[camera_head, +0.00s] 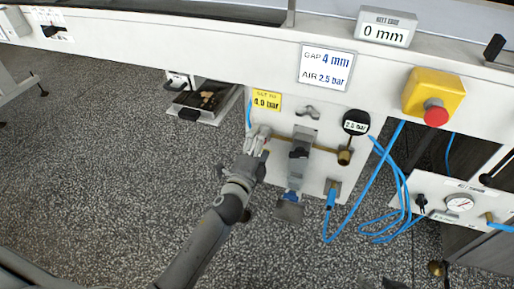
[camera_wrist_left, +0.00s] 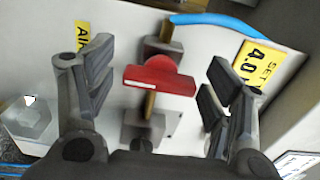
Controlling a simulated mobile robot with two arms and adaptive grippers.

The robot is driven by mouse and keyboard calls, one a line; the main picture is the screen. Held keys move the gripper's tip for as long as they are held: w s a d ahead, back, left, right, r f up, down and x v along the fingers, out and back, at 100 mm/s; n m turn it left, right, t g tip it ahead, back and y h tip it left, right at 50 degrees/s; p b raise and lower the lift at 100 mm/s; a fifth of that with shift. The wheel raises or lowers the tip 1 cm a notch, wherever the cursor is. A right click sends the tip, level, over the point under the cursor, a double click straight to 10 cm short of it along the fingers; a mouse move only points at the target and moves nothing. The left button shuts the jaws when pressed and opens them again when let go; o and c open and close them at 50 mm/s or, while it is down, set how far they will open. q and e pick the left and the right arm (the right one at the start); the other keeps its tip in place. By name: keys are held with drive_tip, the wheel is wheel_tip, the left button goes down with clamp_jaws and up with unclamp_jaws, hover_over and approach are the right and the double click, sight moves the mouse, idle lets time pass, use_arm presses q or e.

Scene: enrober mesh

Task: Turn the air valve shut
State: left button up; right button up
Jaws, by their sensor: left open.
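The air valve has a red lever handle (camera_wrist_left: 160,78) on a brass-coloured pipe on the pale panel. In the left wrist view the handle lies crosswise between the two fingers, with a visible gap on each side. My left gripper (camera_wrist_left: 160,92) is open around it and holds nothing. In the head view my left gripper (camera_head: 262,138) is at the panel's left part, just below the yellow 4.0 bar label (camera_head: 266,101), and largely hides the valve. My right gripper is not in view.
A grey regulator unit (camera_head: 300,145) stands right of my left gripper, with a round 2.5 bar gauge (camera_head: 356,122) beyond it. Blue hoses (camera_head: 372,190) loop lower right. A red emergency button (camera_head: 436,113) sits on a yellow box. The speckled floor at left is mostly clear.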

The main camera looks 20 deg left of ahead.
use_arm(q)
drive_tip(key=s, duration=1.2)
drive_tip(key=shift+a, duration=0.2)
